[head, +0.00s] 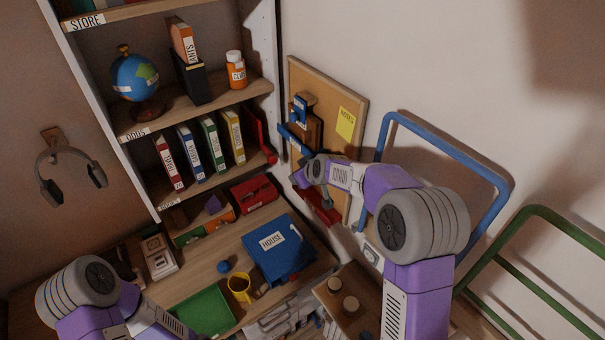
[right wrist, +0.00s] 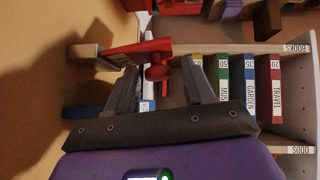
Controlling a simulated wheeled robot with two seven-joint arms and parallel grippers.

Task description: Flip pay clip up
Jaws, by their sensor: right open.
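A red clip (right wrist: 125,52) with a round red knob is on the cork board in the right wrist view. It also shows low on the board (head: 320,206) in the head view, partly behind my right arm. My right gripper (right wrist: 159,68) is open, with the red knob between or just beyond its fingertips; I cannot tell whether they touch. A blue clip (head: 296,140) with a wooden block is higher on the cork board (head: 350,97). I cannot read a pay label on either clip. My left arm is at the lower left; its gripper is out of frame.
A shelf with labelled books (head: 200,150) stands left of the board. The desk below holds a blue house box (head: 278,250), a yellow mug (head: 239,288) and a green tray (head: 205,312). A blue metal frame (head: 450,143) is to the right.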

